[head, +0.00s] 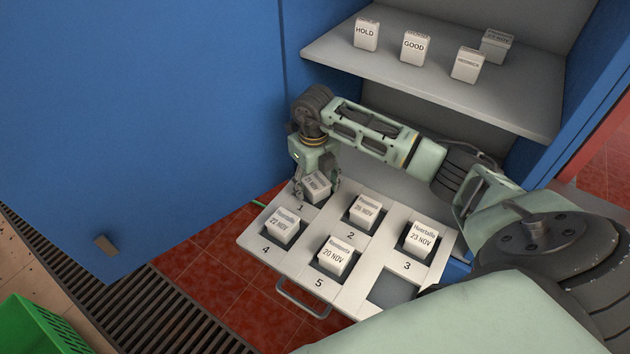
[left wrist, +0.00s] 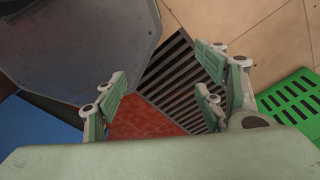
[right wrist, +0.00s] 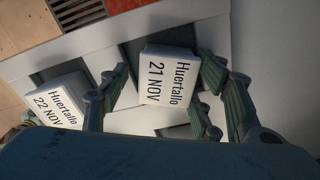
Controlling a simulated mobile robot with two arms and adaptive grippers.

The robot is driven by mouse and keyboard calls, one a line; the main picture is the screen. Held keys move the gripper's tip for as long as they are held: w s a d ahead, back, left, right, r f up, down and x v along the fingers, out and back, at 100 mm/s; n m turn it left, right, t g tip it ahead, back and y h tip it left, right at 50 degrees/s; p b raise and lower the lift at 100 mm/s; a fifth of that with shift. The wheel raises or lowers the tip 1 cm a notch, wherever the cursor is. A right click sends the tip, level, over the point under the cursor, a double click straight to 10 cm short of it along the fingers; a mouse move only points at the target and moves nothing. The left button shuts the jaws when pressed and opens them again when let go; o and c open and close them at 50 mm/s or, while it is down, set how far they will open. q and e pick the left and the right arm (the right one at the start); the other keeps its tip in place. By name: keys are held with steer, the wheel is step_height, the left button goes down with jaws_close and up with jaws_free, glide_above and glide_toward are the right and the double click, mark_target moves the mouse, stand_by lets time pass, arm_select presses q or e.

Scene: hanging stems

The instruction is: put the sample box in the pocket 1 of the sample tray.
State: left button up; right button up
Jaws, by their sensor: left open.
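The sample box (head: 317,187), a white box marked "Huertallo 21 NOV" in the right wrist view (right wrist: 168,75), is at pocket 1 of the sample tray (head: 262,238). It looks seated there, a little turned, with dark pocket showing beside it; its base is hidden. My right gripper (head: 318,184) is over pocket 1, its fingers on both sides of the box. It looks open, with a visible gap on the left in the right wrist view. My left gripper (left wrist: 162,72) is open and empty above the floor, seen only in the left wrist view.
Similar dated boxes stand in pockets 2 (head: 364,210), 3 (head: 420,239), 4 (head: 282,226) and 5 (head: 334,255). One pocket (head: 391,290) at the front right is empty. A shelf (head: 440,75) above holds several boxes. A blue door (head: 140,110) is at left, a green crate (head: 38,328) below.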

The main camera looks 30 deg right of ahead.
mark_target(315, 182)
steer(key=shift+w+d+f, duration=0.1)
steer(key=shift+d, duration=0.05)
steer(key=shift+d+r, duration=0.1)
steer(key=shift+r, duration=0.2)
arm_select(q)
steer(key=shift+s+a+f+b, duration=0.1)
steer(key=shift+s+f+b, duration=0.05)
steer(key=shift+f+b, duration=0.85)
steer(key=shift+s+f+b, duration=0.1)
steer(key=shift+f+b, duration=0.8)
steer(key=shift+b, duration=0.05)
arm_select(e)
steer(key=shift+r, duration=5.75)
